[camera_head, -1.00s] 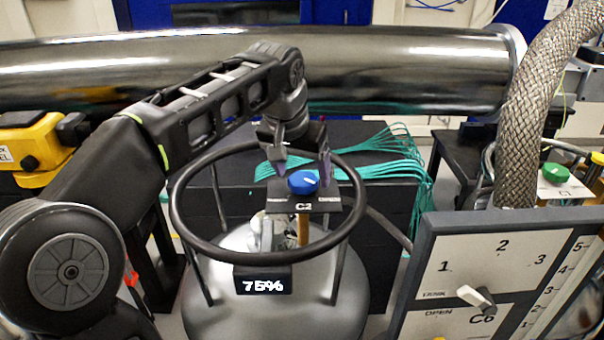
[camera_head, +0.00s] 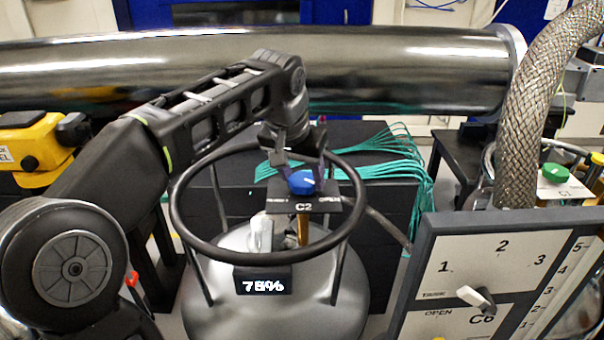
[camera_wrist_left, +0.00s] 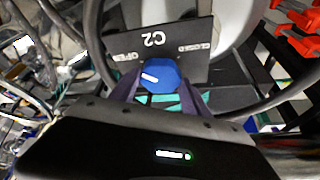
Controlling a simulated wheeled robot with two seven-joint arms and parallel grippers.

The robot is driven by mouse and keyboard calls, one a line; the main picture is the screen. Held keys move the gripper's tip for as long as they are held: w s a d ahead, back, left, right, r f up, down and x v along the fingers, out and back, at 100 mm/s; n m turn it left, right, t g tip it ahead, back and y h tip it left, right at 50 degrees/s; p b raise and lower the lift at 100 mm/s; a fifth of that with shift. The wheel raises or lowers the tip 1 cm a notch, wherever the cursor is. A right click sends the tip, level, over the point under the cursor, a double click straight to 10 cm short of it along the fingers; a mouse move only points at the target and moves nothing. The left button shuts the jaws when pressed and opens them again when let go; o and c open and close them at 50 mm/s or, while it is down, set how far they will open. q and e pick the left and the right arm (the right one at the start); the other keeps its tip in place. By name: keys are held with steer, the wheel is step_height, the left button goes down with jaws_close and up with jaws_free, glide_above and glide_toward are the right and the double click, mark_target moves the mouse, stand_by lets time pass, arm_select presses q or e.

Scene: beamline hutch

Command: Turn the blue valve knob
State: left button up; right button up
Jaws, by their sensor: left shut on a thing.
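The blue valve knob (camera_head: 302,182) with a white pointer line sits on the dark C2 plate (camera_head: 304,207), inside the black ring on top of a silver tank. It also shows in the left wrist view (camera_wrist_left: 160,77), where the plate (camera_wrist_left: 165,50) carries the words OPEN and CLOSED. My left gripper (camera_head: 302,172) comes from behind and above, its fingers on either side of the knob. In the left wrist view the gripper (camera_wrist_left: 160,88) is shut on the knob. The far side of the knob is partly hidden. My right gripper is out of view.
The black ring (camera_head: 180,225) surrounds the plate and knob. A display (camera_head: 262,280) is on the tank's front. A panel (camera_head: 470,260) marked C6 stands right, with a braided hose (camera_head: 520,120) and a green C1 knob (camera_head: 556,172) behind it. A large pipe (camera_head: 400,70) runs across the back.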

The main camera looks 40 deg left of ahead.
mark_target(299, 201)
arm_select(q)
steer(key=c, duration=0.3)
steer(key=shift+n+y, duration=0.3)
steer(key=shift+n, duration=0.5)
steer(key=o, duration=1.4)
steer(key=shift+r, duration=0.1)
steer(key=p+v, duration=0.1)
steer(key=v, duration=0.6)
steer(key=shift+s+r, duration=0.15)
steer(key=shift+r, duration=0.15)
